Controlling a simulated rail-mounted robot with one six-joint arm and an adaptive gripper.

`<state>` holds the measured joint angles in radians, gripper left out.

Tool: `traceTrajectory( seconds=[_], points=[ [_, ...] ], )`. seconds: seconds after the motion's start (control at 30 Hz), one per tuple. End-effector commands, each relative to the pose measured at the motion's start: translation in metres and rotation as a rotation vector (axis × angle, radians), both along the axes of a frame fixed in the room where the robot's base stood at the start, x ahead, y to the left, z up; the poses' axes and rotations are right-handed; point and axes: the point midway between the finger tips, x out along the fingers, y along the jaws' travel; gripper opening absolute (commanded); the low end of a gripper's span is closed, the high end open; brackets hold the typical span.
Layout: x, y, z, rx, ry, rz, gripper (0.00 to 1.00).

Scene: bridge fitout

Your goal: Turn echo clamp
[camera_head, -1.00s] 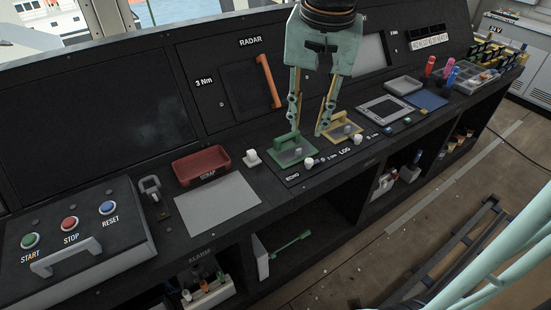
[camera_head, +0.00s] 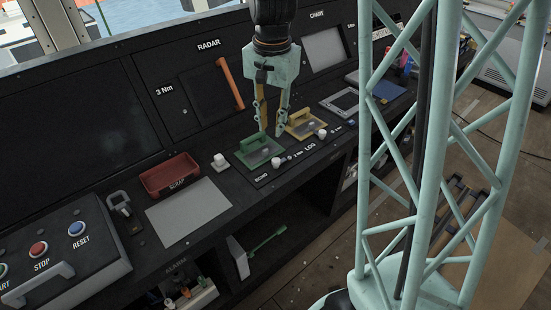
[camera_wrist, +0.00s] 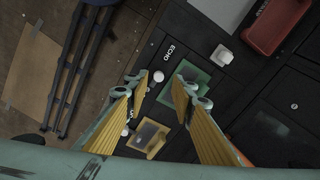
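The green clamp (camera_head: 258,151), a flat plate with a raised handle, lies on the black console beside the ECHO label (camera_head: 262,177). It also shows in the wrist view (camera_wrist: 199,75), partly hidden by a finger. A white knob (camera_head: 276,162) sits close to the label; it also shows in the wrist view (camera_wrist: 158,76). The yellow clamp (camera_head: 306,123) lies to the right, by the LOG label; it also shows in the wrist view (camera_wrist: 151,136). My gripper (camera_head: 270,133) points down, open and empty, just above the console at the green clamp's far right side. Contact cannot be told.
A second white knob (camera_head: 322,134) stands by LOG. A white block (camera_head: 219,162), red scrap tray (camera_head: 169,175) and grey sheet (camera_head: 188,211) lie to the left. An orange bar (camera_head: 230,83) stands on the radar panel behind. My lattice column covers the right side.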

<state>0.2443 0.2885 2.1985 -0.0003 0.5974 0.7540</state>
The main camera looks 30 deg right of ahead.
Motion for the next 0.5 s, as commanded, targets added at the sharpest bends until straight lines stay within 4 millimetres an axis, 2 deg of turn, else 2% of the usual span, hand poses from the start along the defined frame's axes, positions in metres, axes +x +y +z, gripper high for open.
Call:
traceTrajectory(
  seconds=[0.3,0.5],
  points=[
    [0.022,-0.024,-0.040,0.013,0.035,-0.121,0.23],
    [0.030,-0.035,-0.060,0.018,0.049,-0.178,0.23]
  ],
)
